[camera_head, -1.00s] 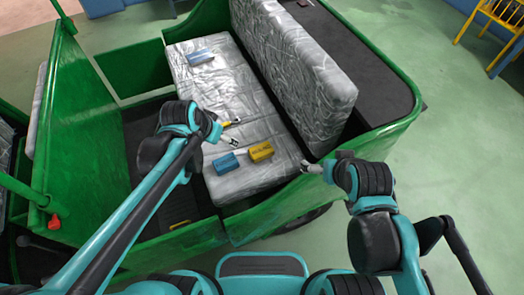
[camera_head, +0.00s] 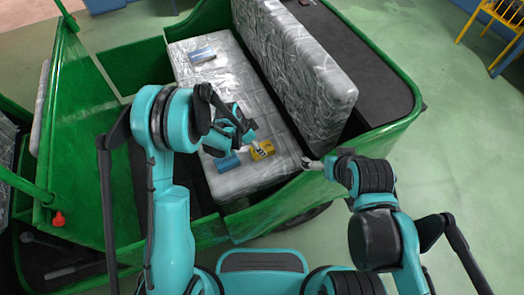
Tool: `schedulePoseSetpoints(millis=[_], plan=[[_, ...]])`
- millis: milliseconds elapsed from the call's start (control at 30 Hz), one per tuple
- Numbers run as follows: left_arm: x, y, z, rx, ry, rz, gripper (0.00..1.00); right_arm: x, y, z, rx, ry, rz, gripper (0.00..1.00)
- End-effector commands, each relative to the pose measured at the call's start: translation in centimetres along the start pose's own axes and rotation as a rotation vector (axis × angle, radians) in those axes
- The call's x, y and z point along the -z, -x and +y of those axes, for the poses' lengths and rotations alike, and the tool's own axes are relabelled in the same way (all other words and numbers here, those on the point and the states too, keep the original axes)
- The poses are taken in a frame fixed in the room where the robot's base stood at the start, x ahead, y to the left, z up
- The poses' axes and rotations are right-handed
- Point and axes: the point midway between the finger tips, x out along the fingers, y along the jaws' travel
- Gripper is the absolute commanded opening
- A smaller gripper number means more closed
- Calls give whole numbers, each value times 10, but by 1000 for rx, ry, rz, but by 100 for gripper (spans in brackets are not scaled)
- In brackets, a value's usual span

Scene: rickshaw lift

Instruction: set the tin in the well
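On the grey seat lie a yellow block-like item (camera_head: 264,148) and a blue one (camera_head: 227,162) near the near end, and another blue one (camera_head: 203,55) at the far end. I cannot tell which is the tin. My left gripper (camera_head: 259,151) reaches over the seat, its fingertips at the yellow item; they are small and overlap it, so its grip is unclear. My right gripper (camera_head: 308,164) is beside the near right edge of the seat, holding nothing visible. The dark footwell (camera_head: 197,197) lies left of the seat, mostly hidden by my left arm.
The green rickshaw body (camera_head: 85,150) surrounds the footwell and seat. The upright grey backrest (camera_head: 300,70) stands along the seat's right side. A yellow chair (camera_head: 500,20) stands at the far right. The green floor at right is clear.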

Motion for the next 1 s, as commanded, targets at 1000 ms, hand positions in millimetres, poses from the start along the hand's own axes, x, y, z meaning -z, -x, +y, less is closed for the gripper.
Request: schedulePoseSetpoints(millis=[1000], plan=[[-3,-62,-1,1,2,0,74,-15,-22,0,0,0,0,100]])
